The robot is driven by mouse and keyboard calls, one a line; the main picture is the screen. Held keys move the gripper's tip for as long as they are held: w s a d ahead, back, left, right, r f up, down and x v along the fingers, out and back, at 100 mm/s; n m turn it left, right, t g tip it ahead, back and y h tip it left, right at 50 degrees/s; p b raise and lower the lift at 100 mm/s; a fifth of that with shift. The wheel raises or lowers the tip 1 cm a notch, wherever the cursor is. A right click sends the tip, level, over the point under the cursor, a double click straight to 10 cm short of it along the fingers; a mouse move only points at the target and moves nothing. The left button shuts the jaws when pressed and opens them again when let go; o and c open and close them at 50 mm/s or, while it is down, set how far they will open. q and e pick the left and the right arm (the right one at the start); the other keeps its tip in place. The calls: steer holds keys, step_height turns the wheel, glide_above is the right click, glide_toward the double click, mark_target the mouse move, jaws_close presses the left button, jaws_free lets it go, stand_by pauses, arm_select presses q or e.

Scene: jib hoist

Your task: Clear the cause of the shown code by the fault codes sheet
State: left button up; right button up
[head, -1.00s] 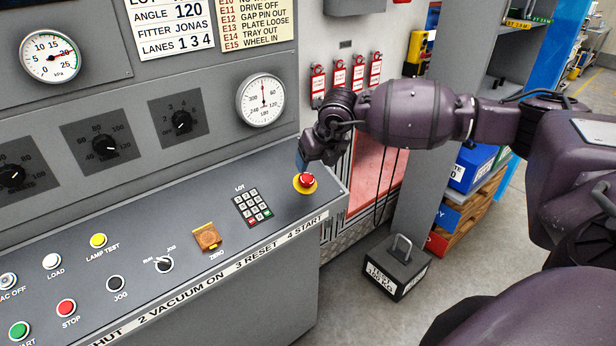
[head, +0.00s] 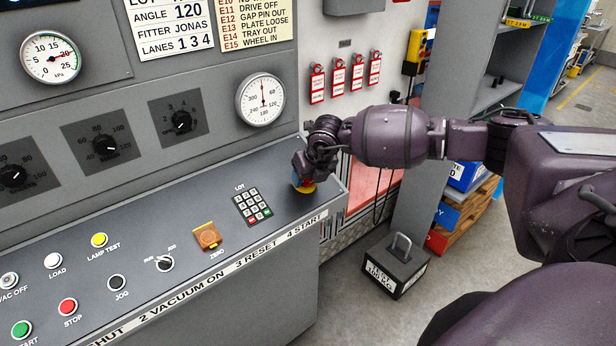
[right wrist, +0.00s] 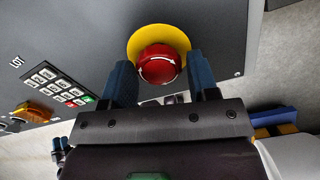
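The red mushroom button (right wrist: 158,66) with a white turn arrow stands on a yellow disc (right wrist: 178,36) at the right end of the sloped console. In the right wrist view, my right gripper (right wrist: 160,72) is open, its two blue fingers on either side of the button, with a gap at least on the left. In the head view my right gripper (head: 303,182) covers most of the button. The fault codes sheet (head: 257,22) shows lines E10 to E15; its upper part is cut off. My left gripper is out of view.
The console carries a keypad (head: 252,206), an orange ZERO cover (head: 208,236), a run/jog switch (head: 165,263) and several push buttons. Dials and gauges line the panel behind. Red tags (head: 338,80) hang on the wall. A dark weight (head: 394,268) stands on the floor.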

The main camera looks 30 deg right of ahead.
steer(key=c, duration=0.6)
steer(key=shift+m+b, duration=0.5)
steer(key=shift+m, duration=0.6)
steer(key=m, duration=0.3)
steer(key=shift+s+a+m+b, duration=0.1)
steer(key=shift+m+b, duration=0.2)
steer(key=shift+m, duration=0.4)
steer(key=shift+f, duration=0.1)
